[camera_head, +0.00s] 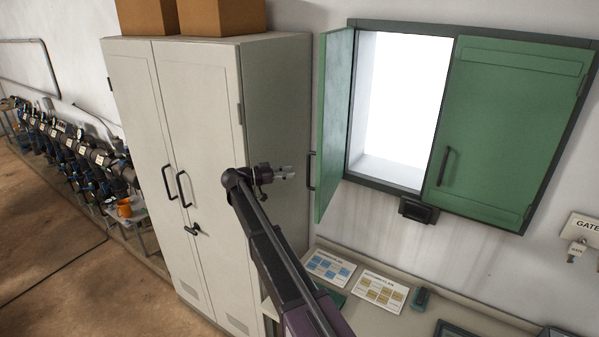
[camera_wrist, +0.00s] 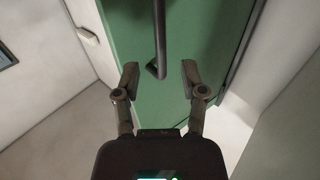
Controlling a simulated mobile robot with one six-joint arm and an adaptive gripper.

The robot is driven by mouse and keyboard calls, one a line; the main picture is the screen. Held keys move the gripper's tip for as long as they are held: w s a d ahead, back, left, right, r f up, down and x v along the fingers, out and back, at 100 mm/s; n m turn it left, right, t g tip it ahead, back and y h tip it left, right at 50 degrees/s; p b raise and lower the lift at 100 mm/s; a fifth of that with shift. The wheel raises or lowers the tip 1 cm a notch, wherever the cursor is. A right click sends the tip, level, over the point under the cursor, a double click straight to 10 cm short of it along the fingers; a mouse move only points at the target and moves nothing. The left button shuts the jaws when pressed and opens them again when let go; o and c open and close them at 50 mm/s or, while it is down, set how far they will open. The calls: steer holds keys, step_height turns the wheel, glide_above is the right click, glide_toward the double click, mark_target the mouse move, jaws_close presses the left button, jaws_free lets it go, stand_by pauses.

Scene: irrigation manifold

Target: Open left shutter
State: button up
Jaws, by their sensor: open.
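The left green shutter (camera_head: 335,120) stands swung open on the left of the bright window opening. Its dark bar handle (camera_head: 311,171) is on its outer face, towards the cabinet. The right green shutter (camera_head: 495,125) is shut, with its own dark handle (camera_head: 446,165). My gripper (camera_head: 285,173) is just left of the left shutter's handle in the head view. In the wrist view my gripper (camera_wrist: 160,72) is open, and the lower end of the handle (camera_wrist: 158,66) shows between its fingertips. I cannot tell whether they touch it. The green shutter face (camera_wrist: 115,40) lies behind.
A tall pale cabinet (camera_head: 205,100) stands close left of the open shutter, with boxes on top (camera_head: 220,17). A counter (camera_head: 440,300) with cards and small devices is below the window. A dark fixture (camera_head: 418,211) sits under the sill.

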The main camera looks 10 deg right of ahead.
steer(key=shift+s+a, duration=0.2)
steer(key=shift+a, duration=2.2)
